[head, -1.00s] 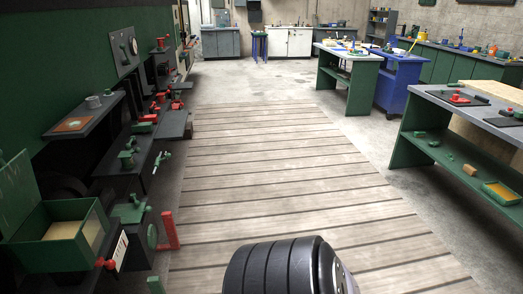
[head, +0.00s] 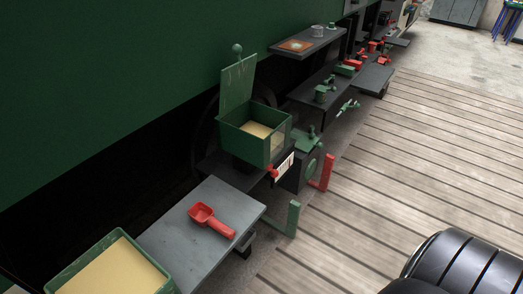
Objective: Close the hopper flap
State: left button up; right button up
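The green hopper (head: 254,135) stands on the left side, against the dark green wall, with pale sand-coloured material inside. Its flap (head: 238,84) is open and stands nearly upright at the hopper's back edge, with a small round knob (head: 237,48) at its top. A red part and a white label sit at the hopper's lower front. Neither gripper shows in the head view. A black rounded part of my own body fills the lower right corner.
A grey shelf (head: 180,229) in front of the hopper holds a red scoop (head: 212,219). A green box (head: 72,276) of pale material is at bottom left. Shelves with tools (head: 322,84) run beyond the hopper. The slatted wooden floor (head: 425,140) is clear.

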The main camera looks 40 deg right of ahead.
aim_at(237, 80)
jog(key=i+j+z, duration=0.1)
jog(key=j, duration=0.75)
jog(key=j+z, duration=0.15)
jog(key=j, duration=0.7)
